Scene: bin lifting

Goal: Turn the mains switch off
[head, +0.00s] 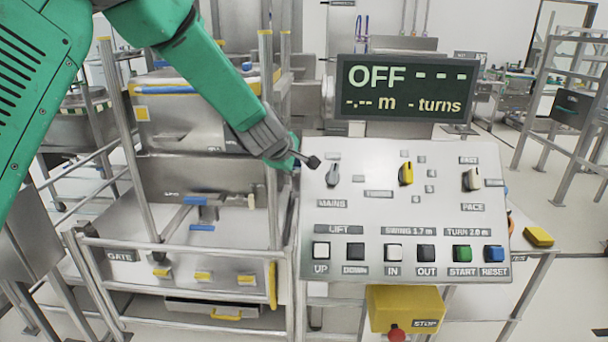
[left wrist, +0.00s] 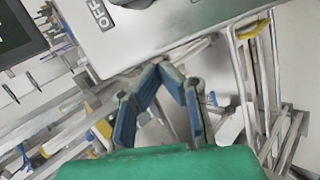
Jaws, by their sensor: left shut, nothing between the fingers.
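The mains switch (head: 332,175) is a grey rotary knob above the MAINS label, at the upper left of the sloping control panel (head: 340,258). My left gripper (head: 313,161) is shut and empty, its dark tip just left of the knob in the head view. Whether the tip touches the knob cannot be told. In the left wrist view the blue-padded fingers of my left gripper (left wrist: 158,68) meet at their tips, below the panel's edge. A grey knob (left wrist: 132,3) is cut off at the top there, beside an OFF label. The display (head: 407,88) reads OFF. My right gripper is out of view.
A yellow knob (head: 406,174) and a pale knob (head: 472,179) sit farther right on the panel. A row of push buttons runs below. A yellow box (head: 405,308) with a red stop button hangs underneath. A metal frame with a gate (head: 150,246) stands left.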

